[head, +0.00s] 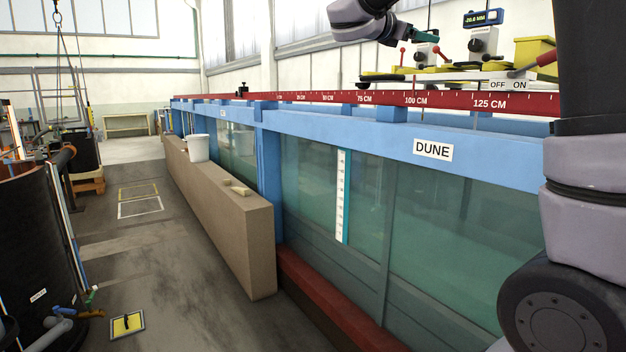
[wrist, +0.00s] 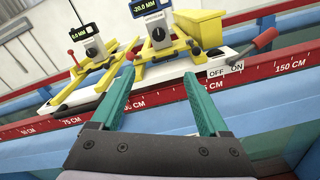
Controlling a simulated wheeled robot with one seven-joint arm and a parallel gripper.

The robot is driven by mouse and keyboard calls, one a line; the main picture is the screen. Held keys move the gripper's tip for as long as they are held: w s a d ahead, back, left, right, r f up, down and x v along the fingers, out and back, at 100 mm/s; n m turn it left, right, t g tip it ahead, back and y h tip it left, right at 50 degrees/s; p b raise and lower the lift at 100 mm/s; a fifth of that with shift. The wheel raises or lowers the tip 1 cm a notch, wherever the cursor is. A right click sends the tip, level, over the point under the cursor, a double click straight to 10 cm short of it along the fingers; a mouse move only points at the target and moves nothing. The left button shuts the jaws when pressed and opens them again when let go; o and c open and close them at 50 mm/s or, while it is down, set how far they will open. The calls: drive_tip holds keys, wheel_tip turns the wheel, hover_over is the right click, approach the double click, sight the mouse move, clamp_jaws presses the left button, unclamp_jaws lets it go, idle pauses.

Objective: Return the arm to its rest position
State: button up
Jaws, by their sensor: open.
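My gripper (wrist: 162,92) is open in the wrist view, its two green fingers apart with nothing between them. In the head view my gripper (head: 425,36) shows at the top, above the red rail of the flume, with part of my arm around it. Beyond the fingers in the wrist view is a white carriage (wrist: 200,66) with a red-handled lever (wrist: 262,40) beside an OFF/ON label. The fingertips appear close to the carriage; I cannot tell whether they touch it.
The glass flume (head: 330,190) has a red rail scale (head: 330,97) and a DUNE label. Gauges with displays (head: 483,40) and a yellow box (head: 534,53) stand on the carriage. A white bucket (head: 198,148) sits on a tan ledge (head: 220,205). The floor at left centre is mostly clear.

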drive_tip(key=s+d+f+m+g+y, duration=0.3)
drive_tip(key=s+d+f+m+y, duration=0.15)
drive_tip(key=s+f, duration=0.25)
drive_tip(key=s+d+f+m+g+y, duration=0.25)
drive_tip(key=s+d+f+m, duration=0.2)
drive_tip(key=s+f, duration=0.3)
drive_tip(key=s+a+f+m+t+y, duration=0.1)
drive_tip(key=s+a+f+m+y, duration=0.3)
drive_tip(key=s+a+m+y, duration=0.1)
drive_tip(key=s+a+f+m+t+y, duration=0.1)
drive_tip(key=s+a+f+m+y, duration=0.3)
drive_tip(key=s+m, duration=0.4)
drive_tip(key=shift+s+a+m+t+y, duration=0.35)
drive_tip(key=shift+a+m, duration=0.35)
drive_tip(key=shift+m, duration=0.5)
